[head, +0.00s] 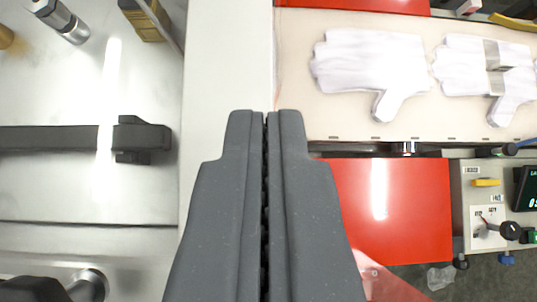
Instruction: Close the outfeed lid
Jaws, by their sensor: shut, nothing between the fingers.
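My gripper (264,114) is shut and empty, pointing up the picture from the bottom middle. Its tips lie over the right edge of a pale upright strip (228,60). I cannot tell for sure which part is the outfeed lid. A shiny red panel (400,205) lies to the right of my gripper, below a beige belt, and its left edge is partly hidden by my finger. A steel surface (60,190) at the left carries a long black bar (60,138) with a thicker block at its right end.
White gloves (368,62) lie on the beige belt (295,90); another white glove (465,65) has grey bands. A control box (490,190) with a yellow button, a switch and a display stands at the right. A silver cylinder (60,20) is at the upper left.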

